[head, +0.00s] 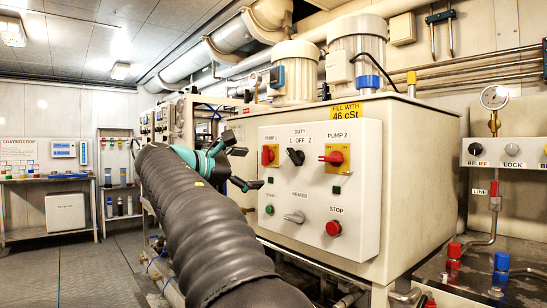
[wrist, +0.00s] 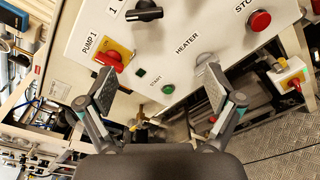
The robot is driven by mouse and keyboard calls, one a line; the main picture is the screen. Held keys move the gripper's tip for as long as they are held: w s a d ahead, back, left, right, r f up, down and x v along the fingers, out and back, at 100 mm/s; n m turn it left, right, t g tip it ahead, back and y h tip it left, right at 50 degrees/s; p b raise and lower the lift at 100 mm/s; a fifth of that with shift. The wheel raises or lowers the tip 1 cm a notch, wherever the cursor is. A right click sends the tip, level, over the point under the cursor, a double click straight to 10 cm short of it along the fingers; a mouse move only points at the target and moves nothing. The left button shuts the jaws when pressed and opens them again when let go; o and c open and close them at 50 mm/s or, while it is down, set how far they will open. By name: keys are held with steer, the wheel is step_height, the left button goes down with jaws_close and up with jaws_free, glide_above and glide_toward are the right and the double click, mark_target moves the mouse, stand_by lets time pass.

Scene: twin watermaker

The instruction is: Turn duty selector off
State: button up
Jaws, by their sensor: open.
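The duty selector (head: 295,157) is a black knob at the upper middle of the white control panel, under the label "DUTY 1 OFF 2". Its bar slants with its upper end towards the "1". My gripper (head: 247,168) is left of the panel in the head view, open and empty, apart from the selector. In the wrist view my gripper (wrist: 158,85) has its fingers spread wide, below the selector in the picture.
The panel (head: 370,220) also bears the red Pump 1 switch (head: 268,156), red Pump 2 switch (head: 333,157), grey heater knob (head: 294,217), green start button (head: 269,210) and red stop button (head: 333,228). In the wrist view my right finger partly covers the heater knob's area.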

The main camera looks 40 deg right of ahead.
mark_target(291, 157)
steer(key=shift+g+h, duration=0.4)
steer(key=shift+h, duration=0.2)
steer(key=d, duration=0.4)
steer(key=w+d+r, duration=0.1)
steer(key=d, duration=0.4)
steer(key=d+r, duration=0.1)
steer(key=d, duration=0.4)
steer(key=shift+w+r+p, duration=0.1)
steer(key=shift+w+p, duration=0.2)
steer(key=shift+w, duration=0.05)
steer(key=shift+c, duration=0.3)
steer(key=c, duration=1.1)
